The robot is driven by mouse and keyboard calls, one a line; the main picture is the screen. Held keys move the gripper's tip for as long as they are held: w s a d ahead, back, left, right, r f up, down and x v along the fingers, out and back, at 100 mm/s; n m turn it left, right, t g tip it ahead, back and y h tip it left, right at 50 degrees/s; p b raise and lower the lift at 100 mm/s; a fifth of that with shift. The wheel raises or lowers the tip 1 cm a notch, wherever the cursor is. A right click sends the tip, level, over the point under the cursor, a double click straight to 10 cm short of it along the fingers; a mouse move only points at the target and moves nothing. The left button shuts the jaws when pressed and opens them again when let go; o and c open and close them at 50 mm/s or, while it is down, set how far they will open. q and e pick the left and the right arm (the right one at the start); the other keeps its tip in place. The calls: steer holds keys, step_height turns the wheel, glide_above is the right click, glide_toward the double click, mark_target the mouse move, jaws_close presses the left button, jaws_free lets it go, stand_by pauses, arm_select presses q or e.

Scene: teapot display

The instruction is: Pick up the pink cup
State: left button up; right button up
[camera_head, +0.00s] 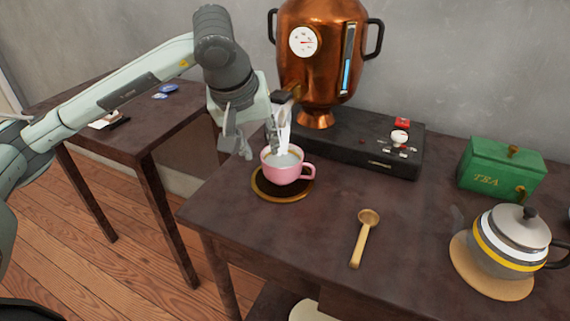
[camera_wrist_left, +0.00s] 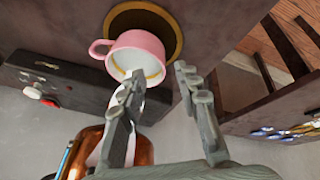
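The pink cup (camera_head: 283,174) stands upright on a dark gold-rimmed saucer (camera_head: 282,200), with its handle to the right. A whitish stream or steam (camera_head: 284,132) shows between the copper urn's spout (camera_head: 287,97) and the cup, which looks filled with pale liquid. My left gripper (camera_head: 254,146) is open, just above and to the left of the cup. In the left wrist view, the gripper (camera_wrist_left: 160,84) has its fingers apart with nothing between them. The cup (camera_wrist_left: 138,46) is beyond the fingertips; one finger overlaps its rim in the picture. I cannot tell whether they touch. My right gripper is not in view.
The copper urn (camera_head: 318,50) stands on a black base (camera_head: 350,140) behind the cup. A wooden spoon (camera_head: 363,238) lies in front. A green tea box (camera_head: 502,168) and glass teapot (camera_head: 507,240) are at right. A side table (camera_head: 150,115) is at left. Table around the spoon is clear.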

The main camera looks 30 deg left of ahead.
mark_target(263, 157)
arm_select(q)
steer(key=x, duration=0.5)
steer(key=shift+f, duration=0.15)
steer(key=shift+c, duration=0.3)
jaws_close()
